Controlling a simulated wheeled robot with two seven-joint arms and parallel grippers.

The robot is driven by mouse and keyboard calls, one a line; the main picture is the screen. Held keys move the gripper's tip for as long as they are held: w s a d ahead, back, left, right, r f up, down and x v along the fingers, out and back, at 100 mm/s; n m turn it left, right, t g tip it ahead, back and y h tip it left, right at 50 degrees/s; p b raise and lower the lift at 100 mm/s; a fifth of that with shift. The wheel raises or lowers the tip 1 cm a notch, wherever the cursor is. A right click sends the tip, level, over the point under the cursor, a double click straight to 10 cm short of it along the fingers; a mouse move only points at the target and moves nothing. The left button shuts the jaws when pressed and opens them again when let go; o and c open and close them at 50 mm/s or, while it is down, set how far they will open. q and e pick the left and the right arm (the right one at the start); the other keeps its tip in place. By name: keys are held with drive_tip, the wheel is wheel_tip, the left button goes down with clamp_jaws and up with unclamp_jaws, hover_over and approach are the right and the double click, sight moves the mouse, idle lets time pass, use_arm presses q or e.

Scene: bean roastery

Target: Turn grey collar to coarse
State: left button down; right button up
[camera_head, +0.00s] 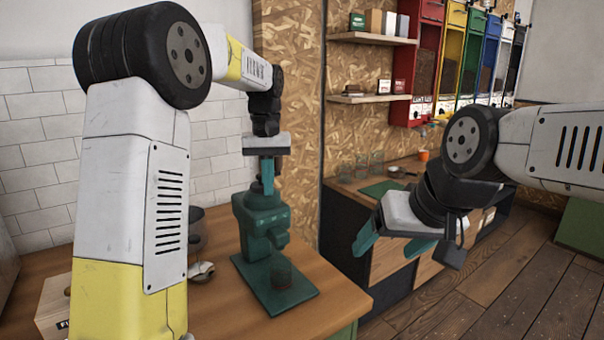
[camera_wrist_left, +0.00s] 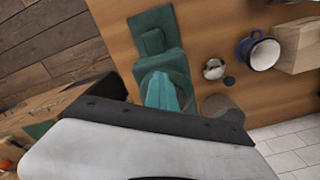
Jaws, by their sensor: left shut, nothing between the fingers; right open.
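In the left wrist view the closed fingers (camera_wrist_left: 162,92) lie over the grinder's body. I cannot make out the grey collar; the fingers and wrist cover part of the grinder's top. My right gripper (camera_head: 392,245) is open and empty, away from the grinder over the floor side.
Left of the grinder are a dark pot (camera_head: 196,228) and a small metal item (camera_head: 201,270). A blue mug (camera_wrist_left: 259,52) and a wooden box (camera_wrist_left: 299,48) show in the left wrist view. A wooden panel wall (camera_head: 287,120) rises close behind the grinder.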

use_arm(q)
drive_tip(key=shift+w+a+r, duration=0.1)
drive_tip(key=shift+a+r, duration=0.05)
drive_tip(key=shift+a, duration=0.1)
drive_tip(key=shift+s+d+r, duration=0.1)
drive_tip(key=shift+s+d, duration=0.05)
drive_tip(key=shift+s, duration=0.2)
wheel_tip(320, 180, up, 6)
drive_tip(key=shift+f, duration=0.15)
idle(0.4)
drive_tip(key=shift+a+f, duration=0.55)
drive_tip(key=shift+f, duration=0.45)
drive_tip(key=shift+a+f, duration=0.6)
drive_tip(key=shift+f, duration=0.4)
drive_tip(key=shift+a+f, duration=0.55)
drive_tip(key=shift+f, duration=0.45)
